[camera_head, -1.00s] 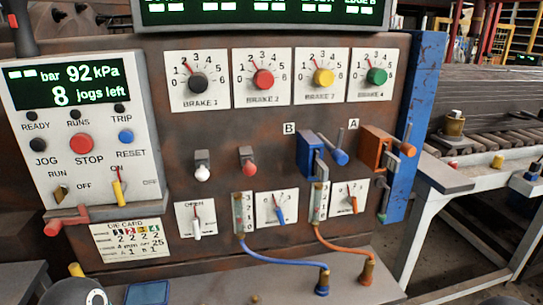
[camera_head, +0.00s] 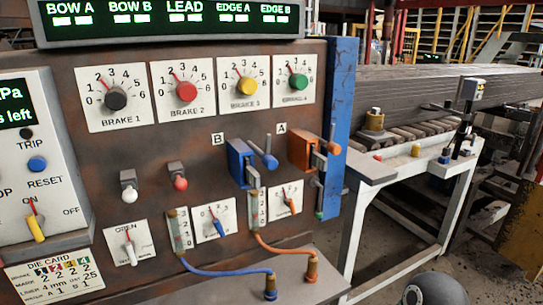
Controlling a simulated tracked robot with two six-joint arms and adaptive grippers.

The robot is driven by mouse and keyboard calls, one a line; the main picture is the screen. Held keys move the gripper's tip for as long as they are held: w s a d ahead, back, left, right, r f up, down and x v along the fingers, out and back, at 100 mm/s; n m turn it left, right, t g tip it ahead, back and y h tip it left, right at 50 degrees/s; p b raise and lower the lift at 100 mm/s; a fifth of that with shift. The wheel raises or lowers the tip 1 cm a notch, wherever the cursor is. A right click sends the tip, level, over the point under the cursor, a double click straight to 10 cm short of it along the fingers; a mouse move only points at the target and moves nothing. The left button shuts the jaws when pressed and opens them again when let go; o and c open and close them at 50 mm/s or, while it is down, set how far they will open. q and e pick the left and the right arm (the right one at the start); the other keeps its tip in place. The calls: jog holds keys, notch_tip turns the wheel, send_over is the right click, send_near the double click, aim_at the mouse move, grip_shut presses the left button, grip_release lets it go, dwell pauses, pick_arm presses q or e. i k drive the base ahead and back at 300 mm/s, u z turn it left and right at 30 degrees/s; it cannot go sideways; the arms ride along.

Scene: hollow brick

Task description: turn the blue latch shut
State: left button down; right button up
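The blue latch (camera_head: 239,163) is on the rusty brown panel, under the letter B and left of the orange latch (camera_head: 302,150). It has a blue block body, and a blue cylindrical handle (camera_head: 264,153) stands out on its right, tilted. A grey metal piece sits between or beside them; I cannot tell whether the latch is engaged. Neither gripper shows in the head view, and nothing is touching the latch.
A blue post (camera_head: 338,120) edges the panel on the right. Brake dials (camera_head: 115,97) sit above the latches. Blue (camera_head: 225,272) and orange hoses (camera_head: 285,248) run below to a ledge. A white-framed roller conveyor (camera_head: 405,195) stands to the right.

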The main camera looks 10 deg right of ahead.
aim_at(269, 162)
jog(key=z, duration=1.05)
jog(key=k, duration=0.95)
jog(key=u, duration=0.85)
jog(key=i, duration=1)
jog(key=u, duration=0.05)
